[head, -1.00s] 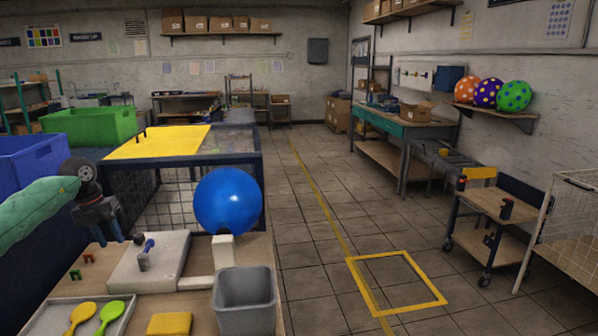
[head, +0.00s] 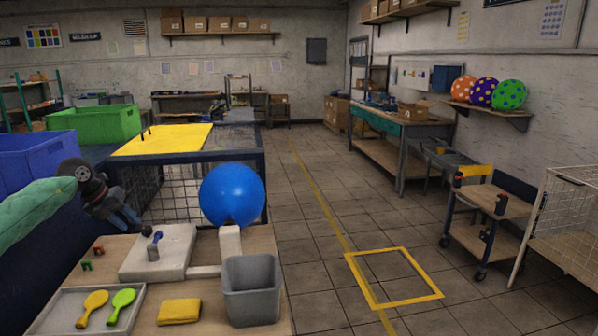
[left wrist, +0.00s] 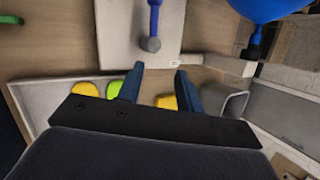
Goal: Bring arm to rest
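My left arm with its green sleeve comes in from the left in the head view. Its gripper (head: 138,224) hangs over the near-left workbench, beside the white board (head: 175,260). In the left wrist view the gripper (left wrist: 159,70) has its two dark blue fingers apart with nothing between them. A small blue-and-grey tool (head: 154,246) is on the board; in the left wrist view it (left wrist: 153,43) lies beyond the fingertips. A blue balloon (head: 232,195) sits to the right of the gripper, above a white block (head: 230,243). My right gripper is not in view.
The bench holds a grey bin (head: 250,290), a yellow pad (head: 179,311) and a tray (head: 62,302) with yellow and green paddles. A blue crate (head: 40,158) and green crate (head: 95,123) stand behind the arm. The floor right of the bench is open, with a yellow-taped square (head: 438,293).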

